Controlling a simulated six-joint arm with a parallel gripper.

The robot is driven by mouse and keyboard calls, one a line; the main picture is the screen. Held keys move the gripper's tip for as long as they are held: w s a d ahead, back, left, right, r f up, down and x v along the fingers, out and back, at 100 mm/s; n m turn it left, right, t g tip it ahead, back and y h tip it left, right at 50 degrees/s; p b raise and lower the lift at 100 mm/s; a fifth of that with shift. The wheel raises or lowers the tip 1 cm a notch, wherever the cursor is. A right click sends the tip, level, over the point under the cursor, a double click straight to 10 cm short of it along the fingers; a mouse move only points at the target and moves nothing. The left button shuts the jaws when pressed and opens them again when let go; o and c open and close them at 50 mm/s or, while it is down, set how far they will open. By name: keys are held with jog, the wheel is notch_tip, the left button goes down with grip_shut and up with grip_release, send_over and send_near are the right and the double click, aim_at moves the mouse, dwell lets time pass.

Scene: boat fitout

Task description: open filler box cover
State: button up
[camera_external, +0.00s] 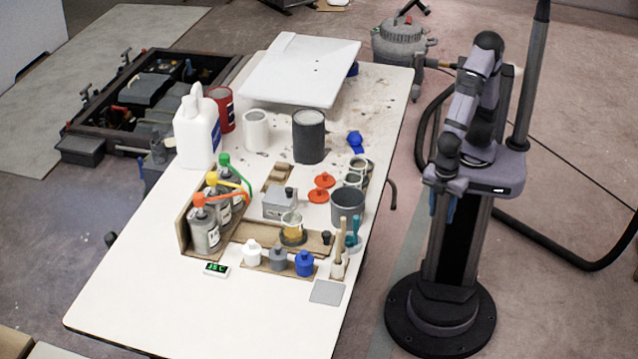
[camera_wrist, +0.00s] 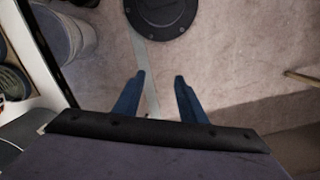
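A small grey box (camera_external: 280,204) with a dark knob on top stands near the middle of the white table; it appears to be the filler box, with its cover on. My gripper (camera_external: 441,214) hangs beside the table's right edge, close to my base and well to the right of the box. In the wrist view, its two blue fingers (camera_wrist: 160,76) are apart with nothing between them, above the floor. The box cannot be made out in the wrist view.
Bottles with coloured caps (camera_external: 206,232) stand left of the box. A dark can (camera_external: 308,137), red lids (camera_external: 318,195) and a grey cup (camera_external: 347,206) stand around it. An amber-filled cup (camera_external: 292,228) is just in front. The table's front left (camera_external: 150,300) is clear.

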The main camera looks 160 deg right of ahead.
jog(key=w+a+r+n+p, duration=0.1)
jog(key=w+a+r+n, duration=0.2)
jog(key=a, duration=0.5)
notch_tip(320, 180, up, 11)
jog(key=s+n+p, duration=0.1)
jog(key=p, duration=1)
jog(key=shift+s+t, duration=0.25)
jog(key=shift+t, duration=0.15)
jog(key=shift+d+f, duration=0.1)
jog(key=shift+d, duration=0.05)
